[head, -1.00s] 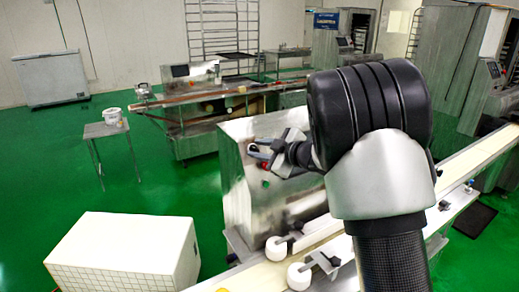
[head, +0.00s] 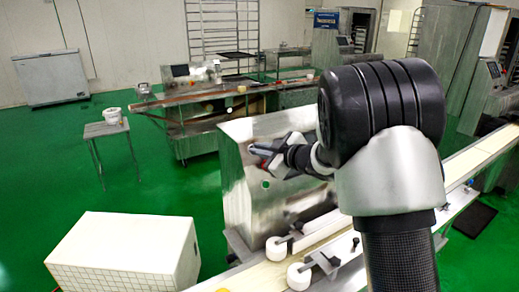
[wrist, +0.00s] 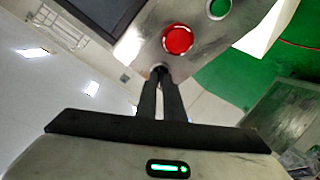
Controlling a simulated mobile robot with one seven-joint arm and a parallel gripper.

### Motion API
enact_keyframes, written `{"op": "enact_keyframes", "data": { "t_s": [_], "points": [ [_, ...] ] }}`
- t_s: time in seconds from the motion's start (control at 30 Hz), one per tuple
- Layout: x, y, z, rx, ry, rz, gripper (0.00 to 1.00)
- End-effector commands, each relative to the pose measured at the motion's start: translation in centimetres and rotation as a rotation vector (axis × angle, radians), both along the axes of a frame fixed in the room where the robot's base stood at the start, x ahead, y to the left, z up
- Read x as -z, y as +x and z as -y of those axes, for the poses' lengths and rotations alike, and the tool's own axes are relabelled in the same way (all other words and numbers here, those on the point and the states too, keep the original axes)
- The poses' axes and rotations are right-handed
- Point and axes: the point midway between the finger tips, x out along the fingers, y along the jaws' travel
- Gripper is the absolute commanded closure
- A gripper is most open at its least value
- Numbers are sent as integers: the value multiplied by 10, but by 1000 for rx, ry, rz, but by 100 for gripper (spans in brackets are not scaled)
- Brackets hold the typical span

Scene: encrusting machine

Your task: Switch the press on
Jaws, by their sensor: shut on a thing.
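The press (head: 240,195) is a shiny metal cabinet with a sloped control face, in the middle of the head view. A green button (head: 265,184) shows on that face. In the wrist view I see a large red button (wrist: 178,40) and a green button (wrist: 218,8) on the metal panel. My gripper (head: 257,150) is at the upper part of this face. In the wrist view my gripper (wrist: 160,74) has its fingertips together on a small dark knob on the panel, just below the red button. The fingertips hide most of the knob.
A conveyor (head: 330,238) with white rollers runs beside the press. A white tiled box (head: 125,252) stands at the front left. A small table (head: 106,129) with a bucket stands further back. Green floor is free between them.

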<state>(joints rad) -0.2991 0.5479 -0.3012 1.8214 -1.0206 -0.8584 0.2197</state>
Motion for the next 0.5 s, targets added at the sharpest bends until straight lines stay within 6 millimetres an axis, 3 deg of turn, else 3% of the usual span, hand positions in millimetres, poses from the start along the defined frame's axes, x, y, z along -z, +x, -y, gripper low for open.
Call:
{"op": "enact_keyframes", "data": {
  "t_s": [0.5],
  "points": [
    [0,-1,0,217,358,-241,100]
  ]
}}
